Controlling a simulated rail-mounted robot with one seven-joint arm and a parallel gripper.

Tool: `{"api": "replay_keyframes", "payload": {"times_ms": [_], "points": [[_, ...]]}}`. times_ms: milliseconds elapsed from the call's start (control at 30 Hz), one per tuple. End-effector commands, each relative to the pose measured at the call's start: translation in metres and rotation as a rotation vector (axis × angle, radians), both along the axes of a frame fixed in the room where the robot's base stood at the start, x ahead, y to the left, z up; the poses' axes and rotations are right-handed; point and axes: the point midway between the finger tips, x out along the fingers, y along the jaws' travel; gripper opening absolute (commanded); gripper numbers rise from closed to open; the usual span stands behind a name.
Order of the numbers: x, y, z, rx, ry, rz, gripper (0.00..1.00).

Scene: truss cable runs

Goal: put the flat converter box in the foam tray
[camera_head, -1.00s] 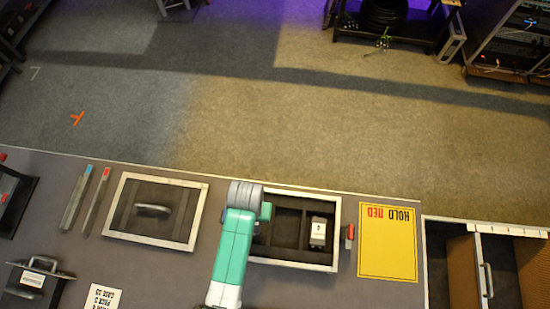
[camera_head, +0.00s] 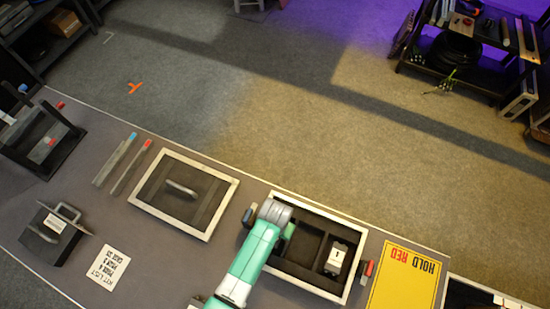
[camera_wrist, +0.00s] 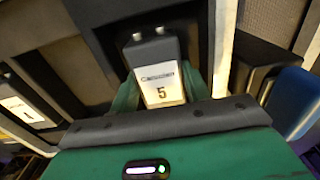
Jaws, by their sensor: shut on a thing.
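The foam tray (camera_head: 318,212) is a pale-rimmed case with dark foam compartments, right of centre in the head view. My gripper (camera_wrist: 160,88) is over its left part and, in the wrist view, shut on a dark box labelled 5 (camera_wrist: 152,50), with a green finger on each side. The box has two small round ends on its far edge. It is at a foam compartment, but I cannot tell how deep it sits. My arm hides it in the head view. A box labelled 1 (camera_head: 337,257) sits in a right compartment and also shows in the wrist view (camera_wrist: 22,110).
A lidded case with a handle (camera_head: 184,192) lies left of the tray. A yellow HOLD RED sheet (camera_head: 404,280) lies to the right. A blue-ended piece (camera_head: 250,213) and a red-ended piece (camera_head: 368,268) flank the tray. A dark handled case (camera_head: 52,235) stands at far left.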

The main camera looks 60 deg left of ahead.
Motion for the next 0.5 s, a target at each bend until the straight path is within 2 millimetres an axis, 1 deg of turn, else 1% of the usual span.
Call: {"api": "replay_keyframes", "payload": {"times_ms": [100, 133, 167, 400, 500], "points": [[0.0001, 0.0000, -0.0032, 0.000, 0.000, 0.000, 0.16], [-0.0002, -0.0001, -0.0029, -0.001, 0.001, 0.000, 0.51], [-0.0002, -0.0001, -0.0025, -0.001, 0.001, 0.000, 0.56], [-0.0002, -0.0001, -0.0021, -0.001, 0.001, 0.000, 0.56], [0.0003, 0.0001, 0.0050, 0.001, -0.001, 0.000, 0.56]]}}
